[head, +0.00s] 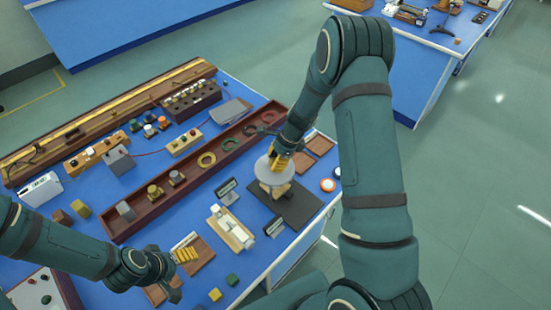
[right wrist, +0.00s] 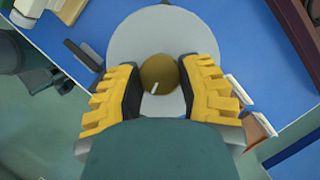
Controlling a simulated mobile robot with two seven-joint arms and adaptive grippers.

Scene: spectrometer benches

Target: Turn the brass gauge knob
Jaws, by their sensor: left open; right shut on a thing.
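The brass gauge knob (right wrist: 158,75) is round with a short white pointer line on its near side. It sits over the middle of a pale grey round dial (right wrist: 135,38). In the head view the dial (head: 264,172) stands on a dark base plate (head: 297,209). My right gripper (head: 279,161) is over the dial, its yellow-padded fingers (right wrist: 158,85) shut on the knob from both sides. In the head view the fingers hide the knob. My left gripper (head: 172,272) is open near the front edge of the bench, well away from the dial.
The blue bench (head: 185,215) carries a long brown tray (head: 142,213) with rings and weights. A white device (head: 232,228) on a wooden block stands left of the dial. An orange-and-white disc (head: 328,185) lies right of it. Small green and yellow cubes lie near the front edge.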

